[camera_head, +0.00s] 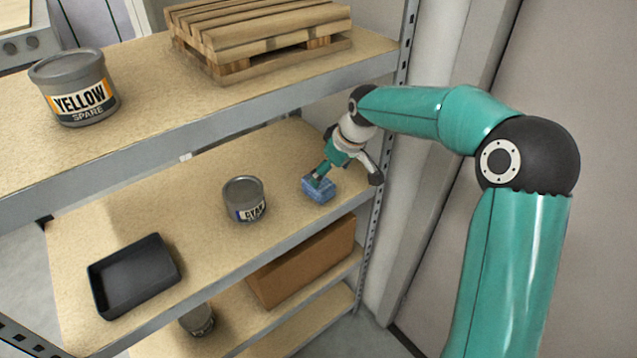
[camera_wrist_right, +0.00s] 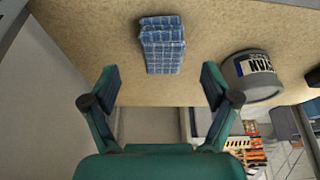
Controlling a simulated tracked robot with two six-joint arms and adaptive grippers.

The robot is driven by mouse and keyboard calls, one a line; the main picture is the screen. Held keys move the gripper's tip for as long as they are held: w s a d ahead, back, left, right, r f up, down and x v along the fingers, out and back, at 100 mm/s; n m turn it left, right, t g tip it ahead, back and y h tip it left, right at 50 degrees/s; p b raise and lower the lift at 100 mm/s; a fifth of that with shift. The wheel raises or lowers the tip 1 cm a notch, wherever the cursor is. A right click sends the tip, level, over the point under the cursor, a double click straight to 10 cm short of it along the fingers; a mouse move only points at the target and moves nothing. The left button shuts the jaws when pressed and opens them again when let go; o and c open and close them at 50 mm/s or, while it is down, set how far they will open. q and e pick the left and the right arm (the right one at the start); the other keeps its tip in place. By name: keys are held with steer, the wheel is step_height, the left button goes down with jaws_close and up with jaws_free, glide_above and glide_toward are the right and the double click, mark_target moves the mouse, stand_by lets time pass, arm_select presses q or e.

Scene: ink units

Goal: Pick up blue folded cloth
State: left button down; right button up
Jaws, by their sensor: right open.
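The blue folded cloth (camera_head: 319,190) lies on the middle shelf, near its right end and front edge, in the head view. In the right wrist view the cloth (camera_wrist_right: 162,45) has a light grid pattern and lies beyond the fingertips, between their lines. My right gripper (camera_head: 318,178) reaches in from the right, close to the cloth in the head view. In the wrist view the right gripper (camera_wrist_right: 160,82) is open and empty, its two fingers wide apart and clear of the cloth. My left gripper is not in view.
A grey cyan can (camera_head: 244,200) stands left of the cloth; it also shows in the wrist view (camera_wrist_right: 252,77). A black tray (camera_head: 135,275) lies further left. A shelf post (camera_head: 376,190) stands right.

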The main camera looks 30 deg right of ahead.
mark_target(325, 191)
steer(key=shift+w+a+f, duration=0.25)
steer(key=shift+w+f, duration=0.25)
steer(key=shift+f, duration=0.25)
steer(key=shift+w+a+f+p, duration=0.1)
steer(key=shift+w+f+p, duration=0.2)
steer(key=shift+f, duration=0.05)
steer(key=x, duration=0.3)
steer(key=shift+w+f+p, duration=0.1)
steer(key=shift+w+p, duration=0.3)
steer(key=shift+w, duration=0.1)
steer(key=shift+w+f, duration=0.1)
steer(key=shift+f, duration=0.25)
steer(key=c, duration=1.2)
steer(key=shift+c, duration=0.2)
steer(key=shift+r, duration=0.2)
